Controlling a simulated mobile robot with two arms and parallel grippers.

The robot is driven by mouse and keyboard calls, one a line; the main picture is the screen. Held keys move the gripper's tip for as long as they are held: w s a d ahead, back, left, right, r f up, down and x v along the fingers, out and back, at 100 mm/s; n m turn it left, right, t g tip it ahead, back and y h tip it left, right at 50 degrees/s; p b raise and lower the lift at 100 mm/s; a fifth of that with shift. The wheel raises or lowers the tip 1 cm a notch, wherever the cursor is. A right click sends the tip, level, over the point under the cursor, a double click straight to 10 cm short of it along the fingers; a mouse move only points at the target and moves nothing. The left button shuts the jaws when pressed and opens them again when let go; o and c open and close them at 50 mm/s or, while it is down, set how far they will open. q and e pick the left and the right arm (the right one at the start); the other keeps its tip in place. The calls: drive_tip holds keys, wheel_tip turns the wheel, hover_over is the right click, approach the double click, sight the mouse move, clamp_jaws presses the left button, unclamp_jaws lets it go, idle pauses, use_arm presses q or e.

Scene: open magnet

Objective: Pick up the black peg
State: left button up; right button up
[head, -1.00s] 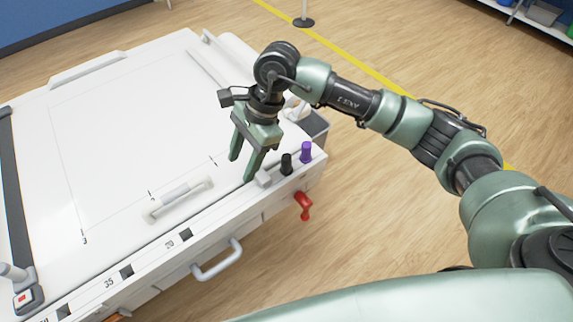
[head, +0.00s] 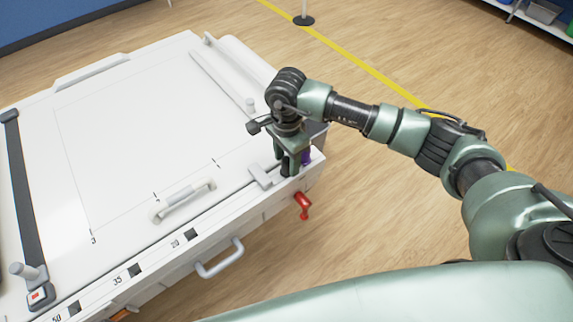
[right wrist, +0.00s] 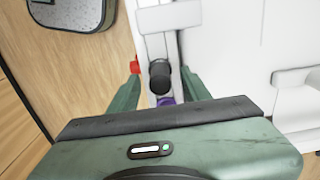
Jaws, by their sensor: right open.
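The black peg (right wrist: 160,77) stands at the edge of the white table, between the two open fingers of my right gripper (right wrist: 157,90) in the right wrist view. In the head view my right gripper (head: 291,165) is down over the peg's spot and largely hides the black peg (head: 288,166). I cannot tell whether the fingers touch the peg. The purple peg (head: 305,157) stands right beside it, partly hidden; it also shows below the black peg in the right wrist view (right wrist: 165,102). My left gripper is not in view.
The white table (head: 130,130) has a handle (head: 184,200) on top and a slotted strip along its front edge. A red lever (head: 303,204) and a drawer handle (head: 219,259) stick out below. A small grey block (head: 262,176) lies left of the gripper.

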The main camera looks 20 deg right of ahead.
clamp_jaws()
